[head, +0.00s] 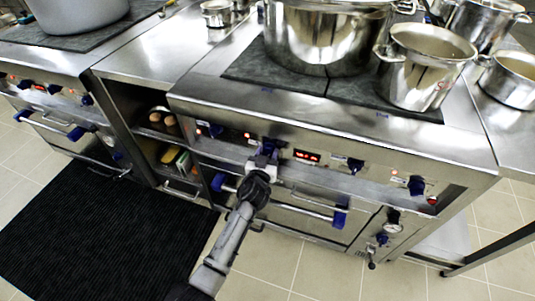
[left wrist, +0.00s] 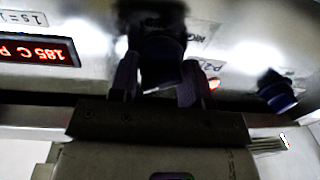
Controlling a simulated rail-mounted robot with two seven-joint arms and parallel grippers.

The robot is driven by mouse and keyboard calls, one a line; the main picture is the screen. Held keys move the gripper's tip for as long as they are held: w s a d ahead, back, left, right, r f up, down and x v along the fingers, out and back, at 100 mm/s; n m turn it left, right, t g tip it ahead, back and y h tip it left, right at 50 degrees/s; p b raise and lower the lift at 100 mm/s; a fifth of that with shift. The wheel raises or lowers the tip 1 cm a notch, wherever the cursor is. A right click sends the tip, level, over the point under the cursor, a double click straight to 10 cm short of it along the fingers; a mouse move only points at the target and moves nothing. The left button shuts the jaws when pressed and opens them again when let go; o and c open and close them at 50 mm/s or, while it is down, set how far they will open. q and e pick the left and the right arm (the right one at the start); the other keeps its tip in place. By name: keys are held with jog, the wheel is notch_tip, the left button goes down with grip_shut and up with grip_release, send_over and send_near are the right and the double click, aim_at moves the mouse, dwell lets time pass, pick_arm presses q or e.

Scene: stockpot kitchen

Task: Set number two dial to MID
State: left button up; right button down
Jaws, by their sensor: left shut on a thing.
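The stove's front panel (head: 330,160) carries a row of dark blue dials. My left gripper (head: 264,162) is at the dial just left of the red display (head: 307,156). In the left wrist view, which looks upside down, my left gripper (left wrist: 160,80) has its two fingers on either side of this dark dial (left wrist: 162,48) and is shut on it. The dial's pointer and MID mark cannot be made out. My right gripper is not in view.
A neighbouring blue dial (left wrist: 276,90) is close by, and another dial (head: 355,165) is right of the display. An oven handle (head: 300,205) runs below the panel. A large pot (head: 325,40) and a smaller pot (head: 425,65) stand on the cooktop above.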

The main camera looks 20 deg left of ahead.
pick_arm(q)
jog(key=m+b, duration=0.1)
jog(key=m, duration=0.3)
jog(key=shift+f+m, duration=0.1)
jog(key=shift+m, duration=0.3)
jog(key=m, duration=0.5)
jog(key=shift+m+t+b, duration=0.3)
jog(key=shift+m+b, duration=0.05)
jog(key=shift+m, duration=0.05)
jog(key=m+h, duration=0.1)
jog(key=m, duration=0.4)
jog(key=shift+a+m, duration=0.1)
jog(key=shift+m, duration=0.3)
jog(key=m, duration=0.5)
jog(key=shift+m+h+p, duration=0.3)
jog(key=shift+m+p, duration=0.1)
jog(key=shift+m, duration=0.4)
jog(key=o, duration=0.9)
